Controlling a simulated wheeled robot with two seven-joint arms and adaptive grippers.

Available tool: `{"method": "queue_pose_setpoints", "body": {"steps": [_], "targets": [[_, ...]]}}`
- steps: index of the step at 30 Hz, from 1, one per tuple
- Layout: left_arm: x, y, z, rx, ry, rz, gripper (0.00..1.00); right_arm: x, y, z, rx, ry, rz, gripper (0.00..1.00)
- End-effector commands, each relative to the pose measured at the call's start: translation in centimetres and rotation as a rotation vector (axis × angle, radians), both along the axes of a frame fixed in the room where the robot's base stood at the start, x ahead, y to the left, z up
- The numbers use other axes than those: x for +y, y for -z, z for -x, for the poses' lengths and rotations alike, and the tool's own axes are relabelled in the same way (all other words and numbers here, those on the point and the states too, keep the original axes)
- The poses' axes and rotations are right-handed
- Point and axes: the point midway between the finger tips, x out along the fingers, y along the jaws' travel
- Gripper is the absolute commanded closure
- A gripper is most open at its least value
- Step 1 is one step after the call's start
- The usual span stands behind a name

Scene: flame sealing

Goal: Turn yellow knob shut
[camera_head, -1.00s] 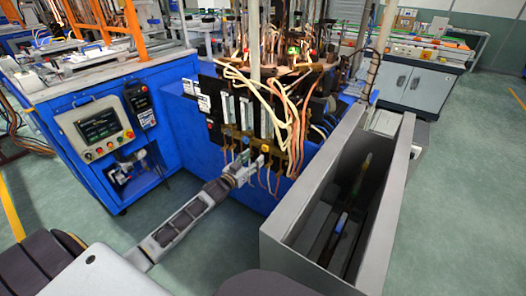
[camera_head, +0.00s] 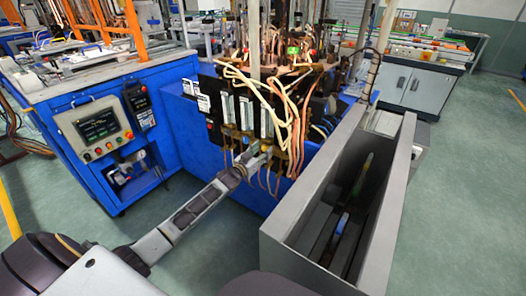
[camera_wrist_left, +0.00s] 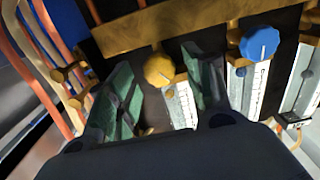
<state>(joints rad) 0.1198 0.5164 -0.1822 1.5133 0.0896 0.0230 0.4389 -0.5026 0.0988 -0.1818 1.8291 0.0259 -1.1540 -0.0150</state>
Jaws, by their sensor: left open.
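The yellow knob (camera_wrist_left: 159,70) sits on top of a flow meter tube with a white printed scale (camera_wrist_left: 182,105) in the left wrist view. My left gripper (camera_wrist_left: 156,82) is open, with one green-padded finger to the left of the knob and the other to its right. Dark gaps show between the pads and the knob, so it is not gripped. In the head view my left gripper (camera_head: 252,158) is at the lower front of the flow meter panel; I cannot make out the yellow knob there. My right gripper is not in view.
A blue knob (camera_wrist_left: 260,43) on a neighbouring meter stands just right of the right finger. A brass bar (camera_wrist_left: 160,28) runs above the knobs. Orange and cream hoses (camera_wrist_left: 42,70) hang at the left. A grey open-topped box (camera_head: 290,215) stands right of my left arm.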

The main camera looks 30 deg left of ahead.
Motion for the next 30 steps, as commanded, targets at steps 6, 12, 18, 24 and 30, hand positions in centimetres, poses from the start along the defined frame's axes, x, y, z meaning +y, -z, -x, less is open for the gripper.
{"method": "queue_pose_setpoints", "body": {"steps": [6, 12, 18, 24, 30], "targets": [[-0.12, 0.00, -0.90, 0.000, 0.000, 0.000, 0.48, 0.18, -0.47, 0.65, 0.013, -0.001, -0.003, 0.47], [-0.17, -0.02, -1.11, 0.000, 0.000, 0.000, 0.48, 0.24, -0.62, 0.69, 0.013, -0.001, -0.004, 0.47], [-0.16, -0.03, -1.10, 0.000, 0.000, 0.000, 0.48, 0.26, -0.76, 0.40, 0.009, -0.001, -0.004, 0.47], [-0.16, -0.03, -1.10, 0.000, 0.000, 0.000, 0.73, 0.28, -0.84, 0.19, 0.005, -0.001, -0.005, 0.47], [-0.16, -0.04, -1.09, 0.000, 0.000, 0.000, 0.93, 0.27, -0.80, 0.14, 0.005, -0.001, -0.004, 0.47]]}}
